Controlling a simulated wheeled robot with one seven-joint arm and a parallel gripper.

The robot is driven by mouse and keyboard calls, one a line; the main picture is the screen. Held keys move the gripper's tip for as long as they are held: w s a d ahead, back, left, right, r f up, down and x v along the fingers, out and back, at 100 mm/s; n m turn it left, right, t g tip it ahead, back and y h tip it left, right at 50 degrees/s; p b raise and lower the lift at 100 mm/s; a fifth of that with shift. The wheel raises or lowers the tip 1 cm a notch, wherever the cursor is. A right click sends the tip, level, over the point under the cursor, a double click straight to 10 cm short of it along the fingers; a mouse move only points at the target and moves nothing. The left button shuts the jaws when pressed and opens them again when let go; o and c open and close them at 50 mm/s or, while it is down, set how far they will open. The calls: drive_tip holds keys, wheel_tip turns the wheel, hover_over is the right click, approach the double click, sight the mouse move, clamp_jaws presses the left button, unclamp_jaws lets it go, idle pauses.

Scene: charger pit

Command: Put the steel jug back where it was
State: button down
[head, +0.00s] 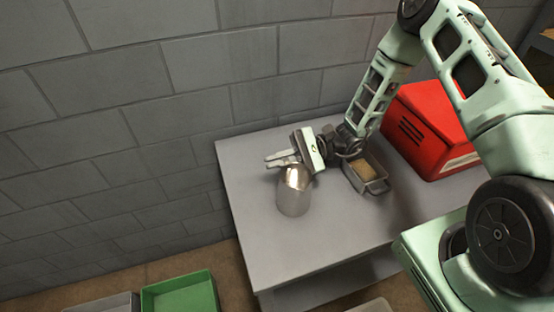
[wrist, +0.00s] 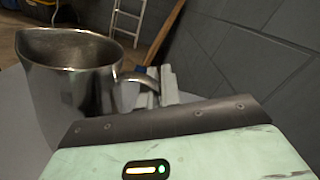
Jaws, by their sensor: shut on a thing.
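The steel jug (head: 293,195) is a shiny metal vessel near the left part of the grey table (head: 330,235). In the wrist view the jug (wrist: 75,85) fills the left side, upright, with its open rim and spout showing. Its curved handle reaches to the fingers of my gripper (wrist: 152,90). My gripper (head: 281,159) is shut on the jug at the handle. In the head view it lies just above and behind the jug's body. I cannot tell whether the jug's base touches the table.
A small metal tin (head: 367,178) with tan contents stands to the right of the jug, under my arm. A red box (head: 430,128) stands at the table's right. A block wall (head: 190,90) runs behind. A green bin (head: 180,296) is on the floor. The table's front is clear.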

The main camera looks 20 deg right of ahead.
drive_tip(key=c, duration=1.6)
unclamp_jaws()
drive_tip(key=d, duration=0.7)
drive_tip(key=shift+w+d, duration=0.15)
drive_tip(key=shift+d, duration=0.1)
